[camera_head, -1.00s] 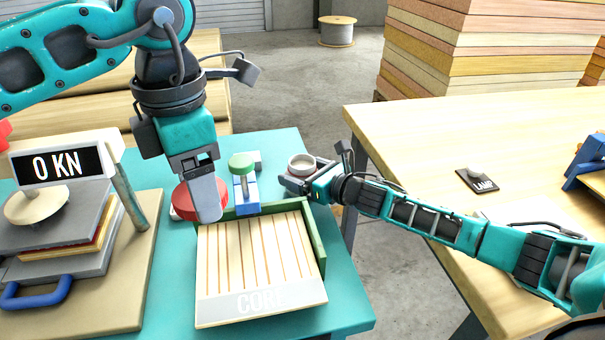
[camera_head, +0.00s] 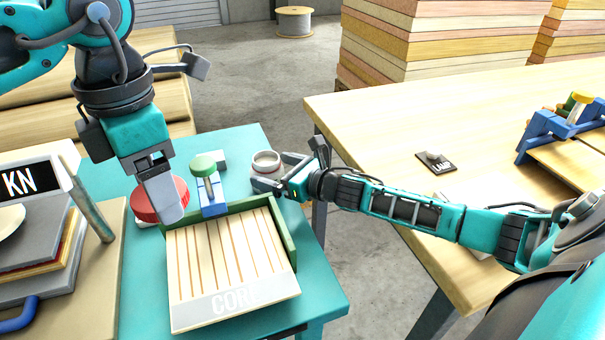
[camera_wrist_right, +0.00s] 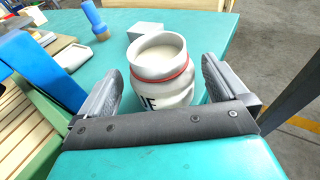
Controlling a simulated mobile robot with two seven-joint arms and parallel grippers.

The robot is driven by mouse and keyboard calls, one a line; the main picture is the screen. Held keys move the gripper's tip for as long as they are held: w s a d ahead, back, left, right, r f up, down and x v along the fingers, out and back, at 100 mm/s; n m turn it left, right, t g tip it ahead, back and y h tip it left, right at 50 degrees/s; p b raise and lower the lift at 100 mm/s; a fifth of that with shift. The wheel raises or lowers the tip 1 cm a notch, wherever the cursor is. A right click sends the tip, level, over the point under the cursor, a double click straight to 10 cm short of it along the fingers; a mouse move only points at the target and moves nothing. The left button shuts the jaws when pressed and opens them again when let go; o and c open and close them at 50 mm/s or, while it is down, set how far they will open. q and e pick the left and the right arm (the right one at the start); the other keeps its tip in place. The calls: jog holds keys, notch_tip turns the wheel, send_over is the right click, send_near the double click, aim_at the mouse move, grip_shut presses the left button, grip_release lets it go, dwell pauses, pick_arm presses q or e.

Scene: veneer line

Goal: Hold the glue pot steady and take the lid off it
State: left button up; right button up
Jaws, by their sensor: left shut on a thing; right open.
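The glue pot (camera_head: 265,183) stands on the teal table. In the right wrist view the pot (camera_wrist_right: 163,90) is white with a red band and dark letters, and its mouth is open on pale glue. My right gripper (camera_head: 280,175) is open, with one finger on each side of the pot. Gaps show between the fingers and the pot in the right wrist view (camera_wrist_right: 165,95). My left gripper (camera_head: 166,218) is shut on the red round lid (camera_head: 146,203), left of the pot. Its fingers cover part of the lid and hide the grip.
A slatted tray (camera_head: 235,300) marked CORE lies in front. A blue clamp with a green knob (camera_head: 203,164) stands between the left gripper and the pot. A press (camera_head: 45,235) is at the left. A wooden table (camera_head: 370,130) lies to the right across a gap.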

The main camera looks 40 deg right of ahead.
pick_arm(q)
notch_tip(320, 180, up, 3)
jog(key=shift+f+p, duration=0.2)
jog(key=shift+p, duration=0.95)
pick_arm(e)
jog(key=v, duration=0.9)
